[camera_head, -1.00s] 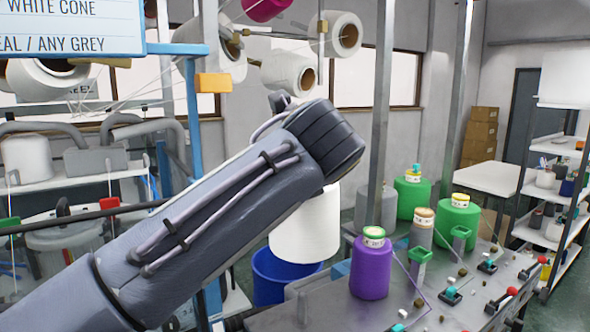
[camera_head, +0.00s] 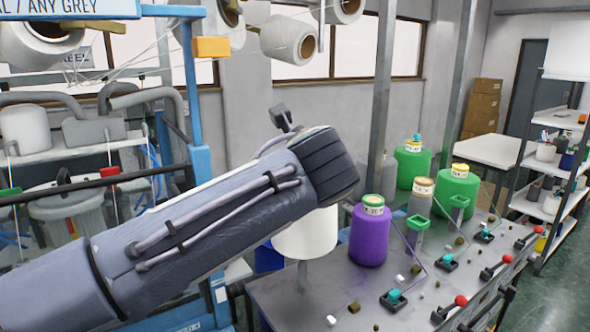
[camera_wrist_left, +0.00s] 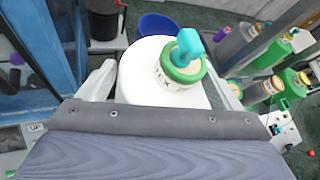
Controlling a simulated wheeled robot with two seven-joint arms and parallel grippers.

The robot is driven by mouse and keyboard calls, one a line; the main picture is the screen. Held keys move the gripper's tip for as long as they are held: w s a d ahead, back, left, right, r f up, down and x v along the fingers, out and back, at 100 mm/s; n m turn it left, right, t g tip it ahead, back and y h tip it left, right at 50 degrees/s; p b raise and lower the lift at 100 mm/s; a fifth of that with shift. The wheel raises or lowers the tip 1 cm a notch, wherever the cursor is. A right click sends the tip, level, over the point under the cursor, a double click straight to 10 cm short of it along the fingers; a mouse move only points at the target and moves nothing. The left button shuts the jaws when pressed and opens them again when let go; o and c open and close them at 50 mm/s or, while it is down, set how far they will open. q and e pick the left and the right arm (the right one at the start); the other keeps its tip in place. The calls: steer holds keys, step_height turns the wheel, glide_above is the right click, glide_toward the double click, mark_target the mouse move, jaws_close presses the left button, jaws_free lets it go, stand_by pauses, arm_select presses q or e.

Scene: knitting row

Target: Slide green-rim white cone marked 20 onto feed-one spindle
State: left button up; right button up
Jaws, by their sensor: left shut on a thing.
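The white cone (camera_head: 305,235) shows in the head view below the end of my left arm, its top hidden by the wrist. In the left wrist view the white cone (camera_wrist_left: 140,65) has a green rim; its label is only partly visible. My left gripper (camera_wrist_left: 165,80) is shut on the cone, a pale finger on its left side; the head view hides the fingers. A teal tip (camera_wrist_left: 188,45) stands out of the cone's top. A grey post (camera_head: 303,277), apparently the spindle, shows under the cone. I cannot tell how far down the cone sits. My right gripper is not in view.
A purple cone (camera_head: 370,237) stands close right of the white cone. Green cones (camera_head: 457,195) and a grey cone (camera_head: 420,205) are farther back. Red-knobbed levers (camera_head: 461,301) line the metal table's (camera_head: 285,300) right edge. A blue bin (camera_head: 268,258) is behind.

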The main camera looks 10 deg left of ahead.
mark_target(295, 235)
arm_select(q)
steer(key=shift+f, duration=1.35)
steer(key=shift+f+b, duration=3.05)
steer(key=shift+f, duration=1.15)
steer(key=o, duration=1.6)
steer(key=shift+o, duration=0.8)
steer(key=shift+f, duration=0.1)
steer(key=shift+b+v, duration=0.45)
steer(key=shift+v, duration=3.55)
